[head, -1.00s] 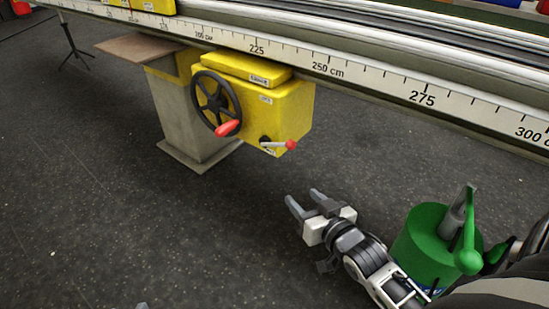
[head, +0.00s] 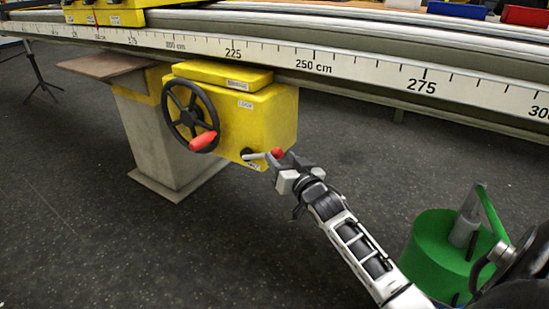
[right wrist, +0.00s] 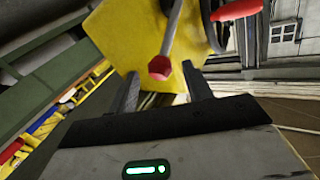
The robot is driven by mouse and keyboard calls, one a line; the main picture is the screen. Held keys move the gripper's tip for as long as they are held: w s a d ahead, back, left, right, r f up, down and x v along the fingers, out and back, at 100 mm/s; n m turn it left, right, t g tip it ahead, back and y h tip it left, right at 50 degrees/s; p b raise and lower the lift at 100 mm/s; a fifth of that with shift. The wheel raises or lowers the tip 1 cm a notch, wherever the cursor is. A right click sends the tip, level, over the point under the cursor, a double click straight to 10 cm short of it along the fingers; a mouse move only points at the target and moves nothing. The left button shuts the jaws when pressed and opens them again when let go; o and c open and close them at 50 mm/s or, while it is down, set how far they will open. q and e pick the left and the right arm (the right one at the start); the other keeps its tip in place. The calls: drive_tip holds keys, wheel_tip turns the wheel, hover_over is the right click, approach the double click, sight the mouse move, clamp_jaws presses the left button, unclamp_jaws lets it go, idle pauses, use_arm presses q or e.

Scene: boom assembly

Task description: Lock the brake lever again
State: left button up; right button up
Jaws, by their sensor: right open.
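The brake lever (head: 262,156) is a short grey rod with a red knob (head: 277,153). It sticks out to the right from the lower front of the yellow box (head: 262,112). My right gripper (head: 281,164) is at the knob end of the lever, open. In the right wrist view, the lever (right wrist: 171,35) hangs down with its red knob (right wrist: 160,68) between and just beyond the two spread fingers (right wrist: 163,90). I cannot tell whether a finger touches it. My left gripper is not in view.
A black handwheel (head: 190,112) with a red handle (head: 203,141) is left of the lever. The long rail with a centimetre scale (head: 371,74) runs above the box. A green cylinder (head: 440,255) stands at the lower right. The dark floor below the box is clear.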

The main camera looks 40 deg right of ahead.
sight(276, 153)
drive_tip(key=w, duration=0.2)
drive_tip(key=w+b, duration=0.1)
drive_tip(key=w, duration=0.1)
drive_tip(key=shift+d+f, duration=0.15)
drive_tip(key=shift+d, duration=0.15)
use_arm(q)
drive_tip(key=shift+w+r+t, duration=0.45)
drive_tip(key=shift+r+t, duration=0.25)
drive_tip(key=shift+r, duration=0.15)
use_arm(e)
drive_tip(key=shift+w+d, duration=0.1)
drive_tip(key=shift+w, duration=0.3)
